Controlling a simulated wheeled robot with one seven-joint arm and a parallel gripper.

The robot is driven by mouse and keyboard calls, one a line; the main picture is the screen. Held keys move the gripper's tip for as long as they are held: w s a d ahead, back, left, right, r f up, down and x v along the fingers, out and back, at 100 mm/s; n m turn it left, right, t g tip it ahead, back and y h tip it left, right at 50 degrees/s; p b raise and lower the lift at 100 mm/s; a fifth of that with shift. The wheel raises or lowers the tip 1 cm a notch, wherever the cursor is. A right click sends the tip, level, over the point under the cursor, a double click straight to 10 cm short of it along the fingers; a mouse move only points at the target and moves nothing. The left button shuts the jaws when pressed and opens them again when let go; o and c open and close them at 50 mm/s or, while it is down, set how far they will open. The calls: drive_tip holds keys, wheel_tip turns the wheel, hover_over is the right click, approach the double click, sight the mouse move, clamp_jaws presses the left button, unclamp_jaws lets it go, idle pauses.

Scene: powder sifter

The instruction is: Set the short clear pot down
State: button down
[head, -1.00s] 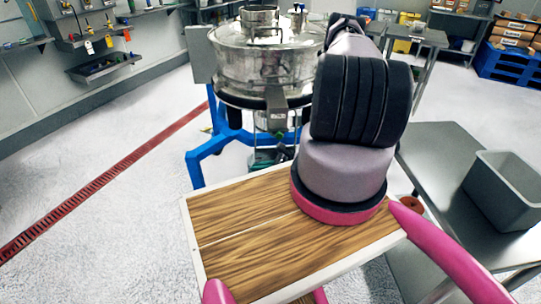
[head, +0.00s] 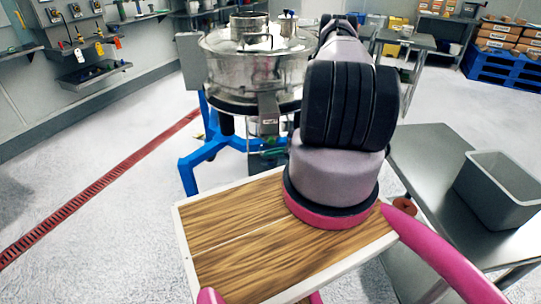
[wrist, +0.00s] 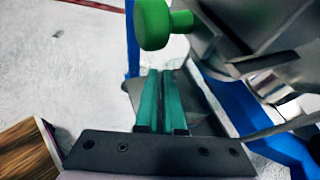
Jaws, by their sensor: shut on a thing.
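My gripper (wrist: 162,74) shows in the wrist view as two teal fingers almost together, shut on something. The short clear pot cannot be made out clearly in either view, and the part between the fingers is too thin to identify. In the head view my arm hides most of the gripper, which reaches out low by the sifter's outlet. A green knob (wrist: 160,22) stands just beyond the fingertips, and a grey metal surface (wrist: 205,118) lies below and right of them.
The steel sifter (head: 255,68) stands ahead on a blue frame (head: 205,160), which also shows close by in the wrist view (wrist: 285,150). A wood-topped surface (head: 225,235) lies in front. A steel table (head: 425,160) with a grey bin (head: 497,190) stands right. Floor is clear at left.

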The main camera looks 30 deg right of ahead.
drive_tip(key=shift+f, duration=0.35)
drive_tip(key=shift+f, duration=0.1)
drive_tip(key=c, duration=1)
unclamp_jaws()
